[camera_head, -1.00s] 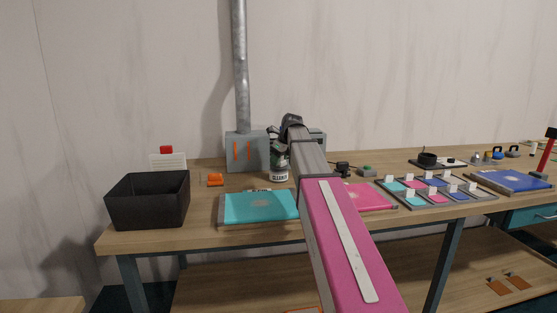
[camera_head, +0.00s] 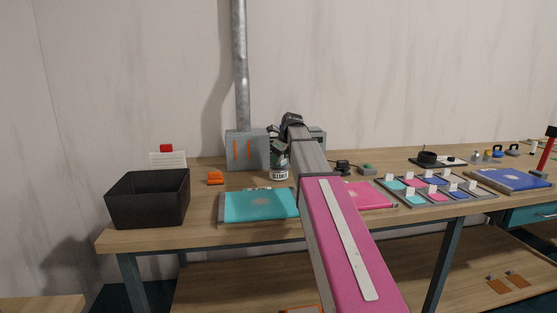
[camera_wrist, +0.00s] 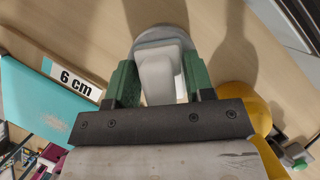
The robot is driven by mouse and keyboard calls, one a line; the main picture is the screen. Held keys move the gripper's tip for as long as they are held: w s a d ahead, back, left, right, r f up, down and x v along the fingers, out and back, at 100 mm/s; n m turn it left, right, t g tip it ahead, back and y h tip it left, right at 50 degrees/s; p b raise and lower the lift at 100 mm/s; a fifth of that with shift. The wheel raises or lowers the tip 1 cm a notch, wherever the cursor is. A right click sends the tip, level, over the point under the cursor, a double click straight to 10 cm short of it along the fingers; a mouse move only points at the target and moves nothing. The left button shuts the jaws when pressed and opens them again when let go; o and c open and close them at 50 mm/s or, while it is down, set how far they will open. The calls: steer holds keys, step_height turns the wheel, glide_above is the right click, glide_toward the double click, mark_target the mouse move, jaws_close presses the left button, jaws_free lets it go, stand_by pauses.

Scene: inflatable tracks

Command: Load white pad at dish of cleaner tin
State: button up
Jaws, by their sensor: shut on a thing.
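In the wrist view my gripper (camera_wrist: 160,78) has its green fingers closed on a white pad (camera_wrist: 160,76), a pale block. A grey round-edged dish (camera_wrist: 150,38) shows just beyond and around the pad; I cannot tell whether they touch. In the head view the white cleaner tin (camera_head: 279,173) with a dark label stands on the bench behind the teal panel. My gripper (camera_head: 279,150) is just above the tin there, partly hidden by my arm. The pad cannot be made out in the head view.
A teal panel (camera_head: 258,206) lies in front of the tin, and a pink one (camera_head: 370,196) to its right. A grey box (camera_head: 247,150) with a pipe stands behind. A black bin (camera_head: 147,199) and an orange object (camera_head: 215,178) are left. A yellow object (camera_wrist: 241,100) is close beside my gripper.

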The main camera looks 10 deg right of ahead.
steer(key=shift+r, duration=3.4)
